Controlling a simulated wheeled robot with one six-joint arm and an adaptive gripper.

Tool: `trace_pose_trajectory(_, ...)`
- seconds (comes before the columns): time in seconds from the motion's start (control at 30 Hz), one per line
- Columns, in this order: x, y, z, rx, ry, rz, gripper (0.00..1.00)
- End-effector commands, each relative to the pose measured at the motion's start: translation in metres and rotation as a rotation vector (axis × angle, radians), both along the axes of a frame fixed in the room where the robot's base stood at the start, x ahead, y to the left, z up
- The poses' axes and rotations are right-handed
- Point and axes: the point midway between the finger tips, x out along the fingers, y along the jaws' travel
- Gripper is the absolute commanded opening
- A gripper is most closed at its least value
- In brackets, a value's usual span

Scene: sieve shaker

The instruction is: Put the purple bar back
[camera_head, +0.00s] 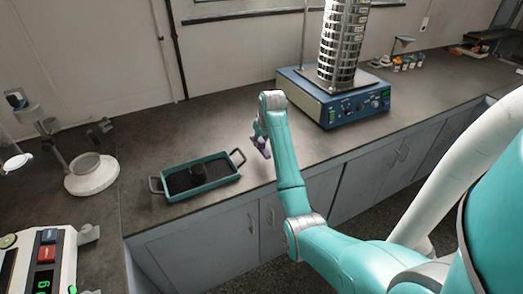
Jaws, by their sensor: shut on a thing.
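My gripper (262,143) is above the bench, between the teal tray and the blue sieve shaker. It is small in the picture and partly hidden by my own wrist. It is shut on the purple bar (265,149), of which only a small purple part shows, just left of my forearm. The sieve shaker (326,107) has a blue base with a control panel on its front. A tall stack of metal sieves (342,45) stands on it between upright rods (305,32).
A white-based stand (92,178) and a device with a green display (45,262) are further left. Small bottles (409,64) stand at the back right. Bench between tray and shaker is clear.

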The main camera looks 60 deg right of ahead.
Motion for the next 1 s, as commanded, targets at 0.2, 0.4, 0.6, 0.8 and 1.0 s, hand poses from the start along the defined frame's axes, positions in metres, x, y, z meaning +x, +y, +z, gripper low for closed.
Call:
trace_pose_trajectory(0.2,0.0,0.0,-0.033,0.002,0.001,0.0,0.0)
trace_pose_trajectory(0.4,0.0,0.0,-0.047,-0.001,-0.001,0.001,0.0)
trace_pose_trajectory(0.6,0.0,0.0,-0.047,-0.001,-0.001,0.001,0.0)
trace_pose_trajectory(0.8,0.0,0.0,-0.05,-0.001,-0.001,0.001,0.34)
trace_pose_trajectory(1.0,0.0,0.0,-0.049,-0.001,-0.001,0.001,0.52)
